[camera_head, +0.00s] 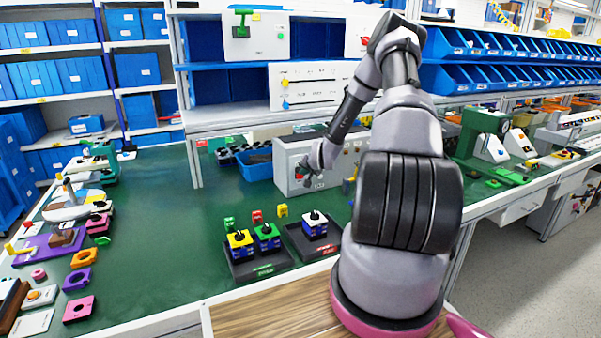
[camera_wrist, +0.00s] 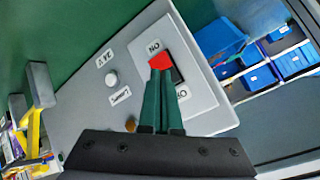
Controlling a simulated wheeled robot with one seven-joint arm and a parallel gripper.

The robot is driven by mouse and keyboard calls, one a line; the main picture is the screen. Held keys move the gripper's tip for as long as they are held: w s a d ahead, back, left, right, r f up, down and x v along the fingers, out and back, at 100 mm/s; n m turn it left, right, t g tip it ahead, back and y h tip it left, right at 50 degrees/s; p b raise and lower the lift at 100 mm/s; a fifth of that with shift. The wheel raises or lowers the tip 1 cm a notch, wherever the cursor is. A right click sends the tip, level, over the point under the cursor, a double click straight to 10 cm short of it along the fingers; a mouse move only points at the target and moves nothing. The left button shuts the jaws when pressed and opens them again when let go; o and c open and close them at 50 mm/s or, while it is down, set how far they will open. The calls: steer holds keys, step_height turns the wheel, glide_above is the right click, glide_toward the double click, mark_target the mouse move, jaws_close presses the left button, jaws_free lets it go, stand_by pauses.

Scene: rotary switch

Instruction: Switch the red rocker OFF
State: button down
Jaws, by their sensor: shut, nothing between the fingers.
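The red rocker (camera_wrist: 161,62) is set in a white plate (camera_wrist: 190,62) on a grey panel (camera_wrist: 75,95). Its red part shows beside the "ON" label, and a dark part lies toward the "OFF" label, which is partly covered. My gripper (camera_wrist: 160,80) is shut and empty, its green fingers pointing at the rocker. The fingertips overlap the rocker's near side; I cannot tell whether they touch it. In the head view my gripper (camera_head: 303,170) is at the front of the grey box (camera_head: 286,160), and the rocker cannot be made out there.
The panel also has a white round knob (camera_wrist: 111,79) and a brown button (camera_wrist: 130,124). In the head view, black trays (camera_head: 258,272) with coloured blocks stand in front of the box.

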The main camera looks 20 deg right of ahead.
steer(key=shift+s+f, duration=0.1)
steer(key=shift+s, duration=0.65)
steer(key=shift+s+d+f, duration=0.1)
steer(key=shift+s+f, duration=0.1)
steer(key=shift+s, duration=1.05)
steer(key=shift+s+f, duration=0.15)
steer(key=shift+s, duration=1.1)
